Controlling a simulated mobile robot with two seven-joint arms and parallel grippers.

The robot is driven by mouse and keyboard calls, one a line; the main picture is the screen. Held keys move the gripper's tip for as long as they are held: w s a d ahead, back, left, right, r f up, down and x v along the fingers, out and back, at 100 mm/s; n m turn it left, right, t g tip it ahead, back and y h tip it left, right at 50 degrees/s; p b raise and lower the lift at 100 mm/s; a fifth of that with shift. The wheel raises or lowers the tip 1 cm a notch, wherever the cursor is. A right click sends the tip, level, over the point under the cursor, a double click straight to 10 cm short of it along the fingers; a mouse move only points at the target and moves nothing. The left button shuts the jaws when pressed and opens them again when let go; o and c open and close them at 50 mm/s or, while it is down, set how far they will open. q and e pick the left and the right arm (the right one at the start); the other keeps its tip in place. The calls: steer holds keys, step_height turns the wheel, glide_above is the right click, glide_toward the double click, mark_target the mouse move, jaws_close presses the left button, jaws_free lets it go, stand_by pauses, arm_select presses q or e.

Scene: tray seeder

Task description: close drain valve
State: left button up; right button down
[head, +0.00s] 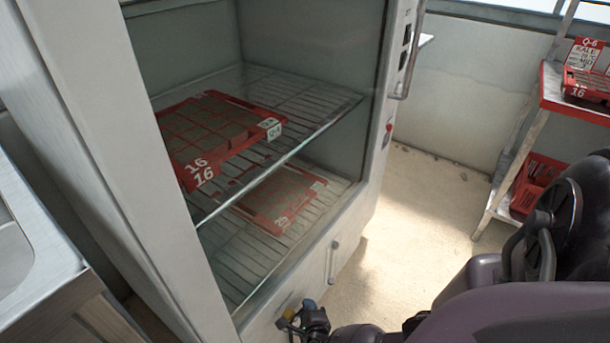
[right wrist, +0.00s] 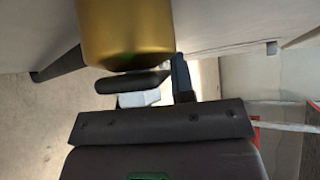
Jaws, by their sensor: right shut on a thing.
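The drain valve is low on the front of the cabinet, at the bottom of the head view, with a small brass-yellow part (head: 288,314) and a blue tip (head: 309,304). My right gripper (head: 312,320) is at the valve, shut on its handle. The fingers hide most of the handle, so I cannot tell its angle. In the right wrist view a large brass cylinder (right wrist: 125,30) fills the top, just beyond a dark finger (right wrist: 133,82). A dark blue piece (right wrist: 181,78) shows beside that finger. My left gripper is not in view.
The glass-fronted cabinet (head: 353,215) holds red trays (head: 262,125) marked 16 on wire shelves. A small door handle (head: 333,260) is near the valve. A red rack (head: 548,90) stands at right. A metal bench (head: 60,300) is at left. The floor (head: 420,210) between is clear.

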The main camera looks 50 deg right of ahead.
steer(key=shift+d+r+n+t+h, duration=0.2)
steer(key=shift+r+n+t+h, duration=0.15)
steer(key=shift+n+h, duration=0.2)
steer(key=shift+d+r+n+t+h, duration=0.2)
steer(key=shift+r+n+t+h, duration=0.05)
steer(key=shift+r+n+h, duration=0.25)
steer(key=shift+d+r+n+t+h+b, duration=0.1)
steer(key=shift+r+n+t+h+b, duration=0.45)
steer(key=shift+r+n+h, duration=0.25)
steer(key=c, duration=1)
jaws_free()
steer(key=shift+o, duration=0.2)
